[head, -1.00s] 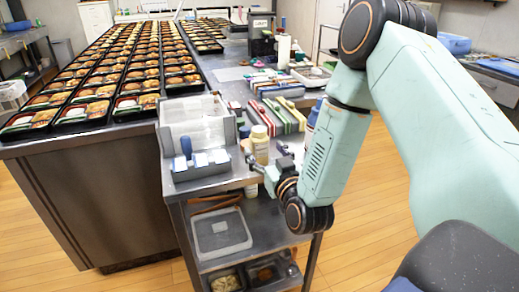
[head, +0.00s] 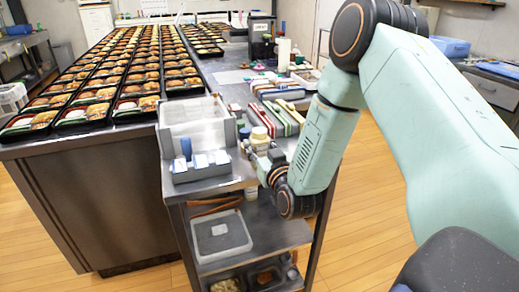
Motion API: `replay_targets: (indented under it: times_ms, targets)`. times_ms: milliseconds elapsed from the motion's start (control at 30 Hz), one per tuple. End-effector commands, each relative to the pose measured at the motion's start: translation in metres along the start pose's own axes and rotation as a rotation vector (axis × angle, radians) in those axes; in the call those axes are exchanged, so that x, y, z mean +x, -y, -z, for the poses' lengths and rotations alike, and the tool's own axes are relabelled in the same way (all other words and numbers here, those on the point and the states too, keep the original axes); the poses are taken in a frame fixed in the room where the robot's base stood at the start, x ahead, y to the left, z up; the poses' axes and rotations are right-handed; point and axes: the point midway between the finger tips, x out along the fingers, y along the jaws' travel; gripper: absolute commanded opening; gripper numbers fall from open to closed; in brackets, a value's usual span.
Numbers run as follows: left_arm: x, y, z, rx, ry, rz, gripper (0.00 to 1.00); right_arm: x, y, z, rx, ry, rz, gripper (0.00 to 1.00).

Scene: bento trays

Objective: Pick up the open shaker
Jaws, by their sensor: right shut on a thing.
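The shaker (head: 259,134), a cream container with a yellowish top, stands upright near the right side of the steel cart's top. My right gripper (head: 263,158) comes in from the right and is shut on the shaker. The gripper covers the shaker's lower part, so its base and any gap to the cart top are hidden. I cannot tell whether the shaker's top is open. My left gripper is not in view.
A grey caddy (head: 197,172) with white blocks and a blue-handled tool sits left of the shaker, before a clear bin (head: 192,118). Coloured cases (head: 285,117) lie behind. Rows of bento trays (head: 85,113) fill the left table. A lidded container (head: 220,232) is on the lower shelf.

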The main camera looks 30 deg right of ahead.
Motion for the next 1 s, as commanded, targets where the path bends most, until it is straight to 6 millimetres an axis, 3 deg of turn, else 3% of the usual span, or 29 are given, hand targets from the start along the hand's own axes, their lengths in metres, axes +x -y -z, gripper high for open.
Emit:
replay_targets:
  times_ms: [300,567,667,1000]
  targets:
    - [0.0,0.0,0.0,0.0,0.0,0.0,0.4,0.0,0.0,0.0,0.0,0.001,0.0,0.1]
    - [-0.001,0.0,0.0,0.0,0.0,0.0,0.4,0.0,0.0,0.002,0.0,0.0,-0.001,0.09]
    - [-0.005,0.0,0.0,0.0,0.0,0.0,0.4,0.0,-0.001,0.013,0.002,-0.001,-0.001,0.09]
    - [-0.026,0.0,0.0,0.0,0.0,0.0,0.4,0.0,0.0,0.079,0.002,-0.003,-0.001,0.09]
